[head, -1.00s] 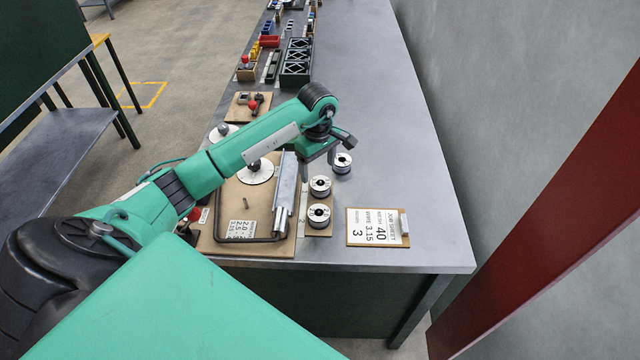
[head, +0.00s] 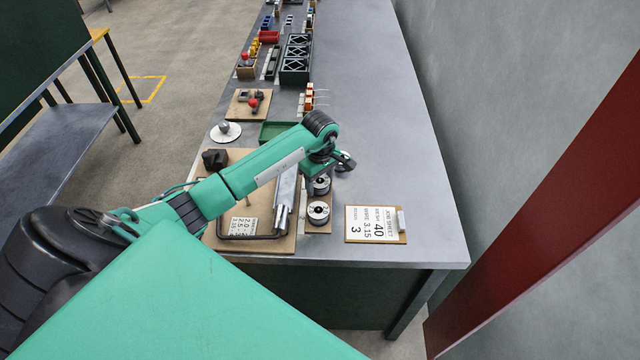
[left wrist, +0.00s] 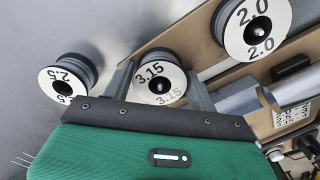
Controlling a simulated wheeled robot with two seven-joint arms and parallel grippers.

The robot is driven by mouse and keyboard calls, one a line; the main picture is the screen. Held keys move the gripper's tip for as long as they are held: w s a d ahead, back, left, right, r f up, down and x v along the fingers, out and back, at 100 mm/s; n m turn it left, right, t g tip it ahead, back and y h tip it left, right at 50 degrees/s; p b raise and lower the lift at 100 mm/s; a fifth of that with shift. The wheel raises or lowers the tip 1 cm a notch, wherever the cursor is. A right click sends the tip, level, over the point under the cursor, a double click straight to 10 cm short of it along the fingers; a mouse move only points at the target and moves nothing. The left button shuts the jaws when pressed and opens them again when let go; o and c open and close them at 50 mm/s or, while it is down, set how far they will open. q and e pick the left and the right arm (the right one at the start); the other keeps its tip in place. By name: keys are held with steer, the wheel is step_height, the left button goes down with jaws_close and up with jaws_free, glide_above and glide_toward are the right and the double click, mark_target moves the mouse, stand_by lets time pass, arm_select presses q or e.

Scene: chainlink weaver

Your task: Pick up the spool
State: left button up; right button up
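The spool marked 3.15 (left wrist: 158,82) shows in the left wrist view between the two fingers of my left gripper (left wrist: 160,88). The fingers are apart, with a narrow gap showing on each side of the spool. In the head view this spool (head: 321,186) stands upright on a small board, partly hidden by my left gripper (head: 324,174) above it. A spool marked 2.5 (left wrist: 67,80) stands left of the fingers, and a spool marked 2.0 (left wrist: 253,28) is at the upper right. The 2.0 spool also shows in the head view (head: 318,212). My right gripper is out of view.
A job sheet (head: 372,225) reading wire 3.15 lies right of the spools. A brown board (head: 270,246) with a bent rod and metal bars (head: 285,195) lies to the left. The table's right side (head: 400,140) is clear. Racks (head: 296,60) stand farther back.

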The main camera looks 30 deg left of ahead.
arm_select(q)
steer(key=c, duration=0.7)
steer(key=shift+c, duration=0.4)
steer(key=shift+w+r, duration=0.1)
steer(key=shift+r, duration=0.05)
